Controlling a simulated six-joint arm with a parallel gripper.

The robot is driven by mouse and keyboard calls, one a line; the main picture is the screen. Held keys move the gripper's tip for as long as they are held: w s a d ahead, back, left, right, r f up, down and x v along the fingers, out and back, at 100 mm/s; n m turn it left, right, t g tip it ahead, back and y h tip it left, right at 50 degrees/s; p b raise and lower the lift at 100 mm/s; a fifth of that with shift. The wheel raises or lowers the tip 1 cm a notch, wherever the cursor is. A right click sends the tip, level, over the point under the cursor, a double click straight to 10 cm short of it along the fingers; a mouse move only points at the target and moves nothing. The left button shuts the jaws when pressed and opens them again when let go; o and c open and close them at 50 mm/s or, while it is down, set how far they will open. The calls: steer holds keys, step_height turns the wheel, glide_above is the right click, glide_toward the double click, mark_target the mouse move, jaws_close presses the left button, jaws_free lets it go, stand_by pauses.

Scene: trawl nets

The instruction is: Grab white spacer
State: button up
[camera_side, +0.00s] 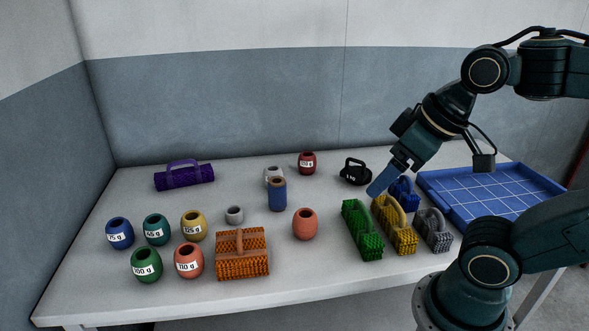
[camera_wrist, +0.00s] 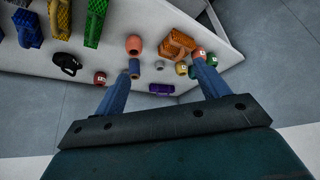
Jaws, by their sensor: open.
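A white-grey ring-shaped piece (camera_side: 273,174) stands behind the blue cylinder (camera_side: 277,195) in the side view, partly hidden by it. A smaller light grey ring-shaped piece (camera_side: 234,215) stands to the left of the blue cylinder. I cannot tell for certain which of the two is the white spacer. One small grey piece (camera_wrist: 159,65) shows in the wrist view, beside the blue cylinder (camera_wrist: 135,67). My gripper (camera_side: 381,182) is above the right part of the table, near the yellow block. In the wrist view its blue fingers (camera_wrist: 158,84) are wide apart and empty.
Labelled round weights (camera_side: 157,230) and an orange handled block (camera_side: 242,254) stand at the left front. Green (camera_side: 362,230), yellow (camera_side: 397,226) and grey blocks stand below my gripper. A blue tray (camera_side: 490,190) lies right. The table's back middle has free room.

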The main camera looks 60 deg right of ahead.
steer(key=n+g+y, duration=0.2)
steer(key=n+y, duration=0.1)
steer(key=n, duration=0.5)
glide_above(234, 215)
steer(key=s+d, duration=0.2)
steer(key=d, duration=0.3)
step_height(234, 215, down, 20)
steer(key=shift+x, duration=4.15)
steer(key=shift+a, duration=0.15)
steer(key=shift+f, duration=0.1)
